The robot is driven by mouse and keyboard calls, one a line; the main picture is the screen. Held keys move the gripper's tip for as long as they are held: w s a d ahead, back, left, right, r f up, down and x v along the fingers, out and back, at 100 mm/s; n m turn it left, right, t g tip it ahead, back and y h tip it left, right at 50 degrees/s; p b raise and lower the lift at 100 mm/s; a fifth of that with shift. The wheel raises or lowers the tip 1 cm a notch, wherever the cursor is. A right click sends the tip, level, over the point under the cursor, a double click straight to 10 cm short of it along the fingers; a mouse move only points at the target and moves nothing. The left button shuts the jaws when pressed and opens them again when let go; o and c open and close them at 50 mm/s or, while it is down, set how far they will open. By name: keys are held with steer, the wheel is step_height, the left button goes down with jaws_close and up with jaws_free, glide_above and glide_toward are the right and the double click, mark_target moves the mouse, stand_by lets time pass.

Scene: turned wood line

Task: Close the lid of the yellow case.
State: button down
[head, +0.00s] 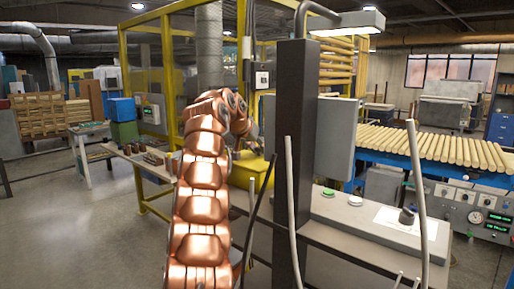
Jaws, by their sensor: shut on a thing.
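The yellow case (250,175) sits on the bench in the middle of the head view, just right of my copper arm. The arm hides its left part. The arm rises in front, bends at the top and comes down to the case. My gripper (240,152) is small and mostly hidden behind the arm, at the top of the case. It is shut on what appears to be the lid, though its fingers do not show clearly. The lid's angle cannot be told from here.
A dark post (294,150) stands close on the right, beside a grey panel box (336,135). A bench with buttons (355,200) runs to the lower right. Small wooden pieces (153,157) lie on the bench left of my arm. The floor at left is clear.

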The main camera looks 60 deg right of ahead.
steer(key=shift+s+d+f, duration=0.1)
steer(key=shift+s, duration=0.1)
steer(key=c, duration=0.9)
jaws_free()
steer(key=shift+w, duration=0.1)
steer(key=shift+a+r, duration=0.25)
steer(key=shift+r, duration=0.05)
steer(key=v, duration=1.1)
steer(key=shift+r, duration=0.15)
